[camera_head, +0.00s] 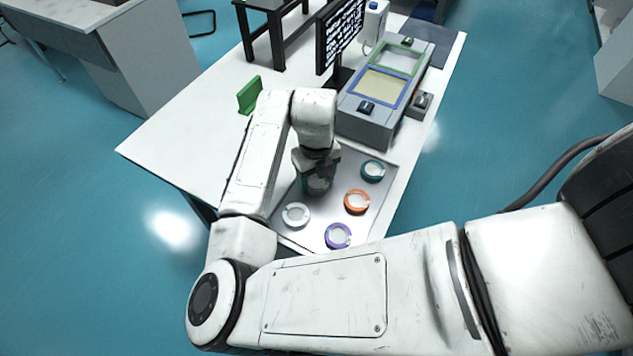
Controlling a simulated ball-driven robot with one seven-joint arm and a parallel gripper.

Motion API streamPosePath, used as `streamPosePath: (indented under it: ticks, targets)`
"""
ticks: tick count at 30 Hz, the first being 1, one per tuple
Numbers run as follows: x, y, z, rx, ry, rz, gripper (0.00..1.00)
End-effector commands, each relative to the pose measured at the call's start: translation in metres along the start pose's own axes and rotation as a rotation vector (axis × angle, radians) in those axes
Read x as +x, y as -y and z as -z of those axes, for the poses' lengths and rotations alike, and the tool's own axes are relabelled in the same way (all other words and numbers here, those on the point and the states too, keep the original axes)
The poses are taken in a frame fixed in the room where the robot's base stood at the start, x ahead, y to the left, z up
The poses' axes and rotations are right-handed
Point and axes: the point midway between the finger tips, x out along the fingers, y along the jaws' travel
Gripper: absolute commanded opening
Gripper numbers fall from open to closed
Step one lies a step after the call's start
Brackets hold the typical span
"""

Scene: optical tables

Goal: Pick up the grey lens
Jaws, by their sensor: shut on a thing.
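My gripper (318,180) points down over the upper left part of a metal tray (287,238) on the white table. It is shut on a dark greyish round thing, apparently the grey lens (318,187). The gripper hides most of this lens, and I cannot tell whether it touches the tray. Other ring-shaped lenses lie on the tray: a whitish one (296,215) below the gripper, a purple one (338,235) at the front, an orange one (357,201) to the right, and a teal one (373,171) at the upper right.
A grey device (370,125) with green- and blue-framed windows stands behind the tray. A monitor (340,35) and a green block (249,95) are farther back. The table (180,140) is clear at the left. My arm crosses the foreground and hides the table's front.

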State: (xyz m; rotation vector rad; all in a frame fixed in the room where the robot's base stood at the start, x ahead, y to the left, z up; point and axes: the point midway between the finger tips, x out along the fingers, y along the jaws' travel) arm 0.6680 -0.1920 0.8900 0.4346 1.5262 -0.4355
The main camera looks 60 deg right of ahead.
Motion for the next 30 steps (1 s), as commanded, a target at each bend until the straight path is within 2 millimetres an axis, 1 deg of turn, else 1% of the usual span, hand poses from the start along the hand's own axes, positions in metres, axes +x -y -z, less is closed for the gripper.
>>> streamPosePath:
  ticks: [1,3,4,11,14,17,21,23,25,30]
  targets:
    - [0.0,0.0,0.0,0.0,0.0,0.0,0.38]
    - [0.0,0.0,0.0,0.0,0.0,0.0,0.31]
    - [0.0,0.0,0.0,0.0,0.0,0.0,0.31]
    - [-0.001,0.0,0.0,0.0,0.001,0.0,0.3]
    - [-0.004,0.0,0.0,0.001,0.001,0.0,0.3]
    - [-0.012,0.0,-0.001,0.001,0.002,0.0,0.3]
    - [-0.031,0.0,-0.001,0.003,0.003,-0.001,0.3]
    - [-0.04,0.01,0.001,0.007,0.003,0.001,0.3]
    - [-0.053,0.022,0.003,0.01,0.004,0.0,0.3]
    - [-0.093,0.055,0.009,0.012,0.005,0.0,0.3]
